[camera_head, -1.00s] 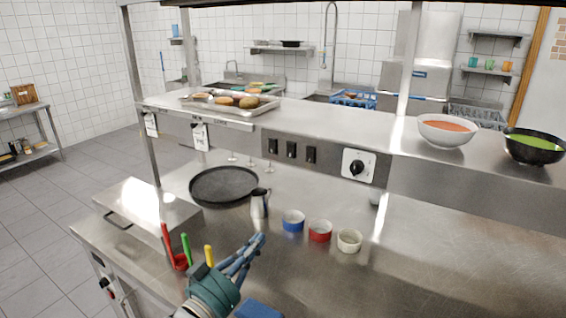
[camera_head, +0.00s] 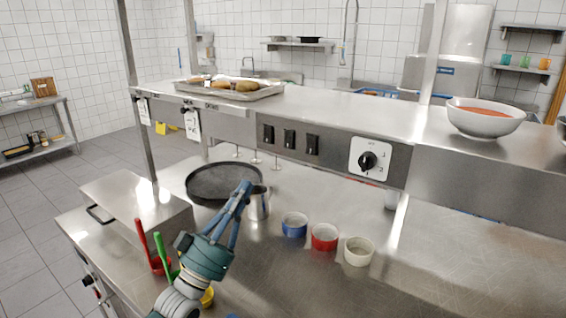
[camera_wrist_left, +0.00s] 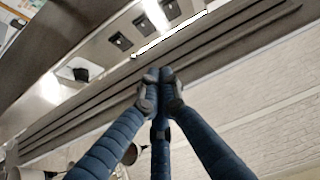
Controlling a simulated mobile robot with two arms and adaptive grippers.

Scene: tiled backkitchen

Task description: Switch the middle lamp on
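Three black switches sit in a row on the steel front of the raised shelf. The middle switch (camera_head: 290,139) is between the left switch (camera_head: 268,134) and the right switch (camera_head: 312,144). My left gripper (camera_head: 243,188) is shut and empty, below and in front of the switches, apart from them. Its tips overlap the pan and metal jug in the picture. In the left wrist view my fingers (camera_wrist_left: 161,76) meet at their tips, with black switches (camera_wrist_left: 120,41) beyond. Lamp state cannot be told. My right gripper is not in view.
A knob (camera_head: 368,161) on a white plate is right of the switches. A black pan (camera_head: 205,186), metal jug (camera_head: 260,208) and blue (camera_head: 294,226), red (camera_head: 324,238) and cream (camera_head: 358,252) bowls stand on the counter. The counter's right side is clear.

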